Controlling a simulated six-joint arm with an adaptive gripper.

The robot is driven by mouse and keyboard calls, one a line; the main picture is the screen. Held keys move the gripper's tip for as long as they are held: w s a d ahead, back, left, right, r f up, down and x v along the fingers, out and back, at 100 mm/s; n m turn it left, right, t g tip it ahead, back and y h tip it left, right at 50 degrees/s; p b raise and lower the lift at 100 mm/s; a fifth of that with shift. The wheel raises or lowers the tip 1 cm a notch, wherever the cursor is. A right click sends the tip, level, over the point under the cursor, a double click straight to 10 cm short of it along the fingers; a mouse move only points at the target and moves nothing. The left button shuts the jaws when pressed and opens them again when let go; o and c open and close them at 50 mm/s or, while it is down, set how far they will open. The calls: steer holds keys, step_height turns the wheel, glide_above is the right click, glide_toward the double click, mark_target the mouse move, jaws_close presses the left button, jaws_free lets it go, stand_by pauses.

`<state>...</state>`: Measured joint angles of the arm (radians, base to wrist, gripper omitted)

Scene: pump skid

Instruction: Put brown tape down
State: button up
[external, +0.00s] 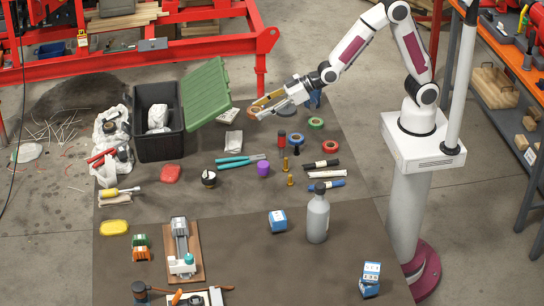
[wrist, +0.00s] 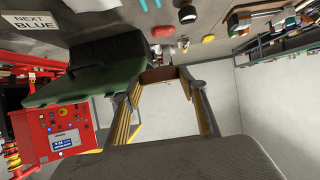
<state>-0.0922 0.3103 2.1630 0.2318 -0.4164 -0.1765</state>
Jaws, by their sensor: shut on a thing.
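My gripper (external: 257,108) reaches left from the arm, near the far edge of the dark mat and to the right of the open green lid. It is shut on the brown tape (external: 252,114), a small brown ring at its fingertips. In the wrist view the brown tape (wrist: 161,73) spans between the two fingertips of my gripper (wrist: 165,82). Part of the ring is hidden by the fingers. I cannot tell whether the tape is touching the mat or held above it.
A green tape (external: 316,123), a blue tape (external: 297,139) and a red tape (external: 330,146) lie to the right. The green lid (external: 206,92) of a black box (external: 158,145) stands close on the left. A grey bottle (external: 318,217) stands nearer the front. Bare mat (external: 225,195) shows mid-table.

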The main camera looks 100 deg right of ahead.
steer(key=w+a+r, duration=0.3)
steer(key=a, duration=0.5)
steer(key=w+a+r, duration=0.2)
steer(key=w+a, duration=0.2)
steer(key=a, duration=0.4)
steer(key=s+a, duration=0.2)
steer(key=a, duration=1.4)
steer(key=s+a+f+m+h, duration=0.1)
steer(key=s+a+f, duration=0.1)
steer(key=s+a, duration=0.35)
steer(key=s+a+f, duration=0.2)
steer(key=s+a, duration=0.1)
steer(key=a, duration=0.6)
steer(key=s+a+f+n+y, duration=0.1)
steer(key=s+a+f, duration=0.7)
steer(key=f, duration=0.4)
steer(key=shift+s+a+f, duration=0.2)
steer(key=shift+s+a, duration=0.1)
steer(key=shift+s, duration=0.6)
steer(key=shift+f, duration=0.15)
steer(key=shift+f, duration=3)
steer(key=shift+f, duration=0.15)
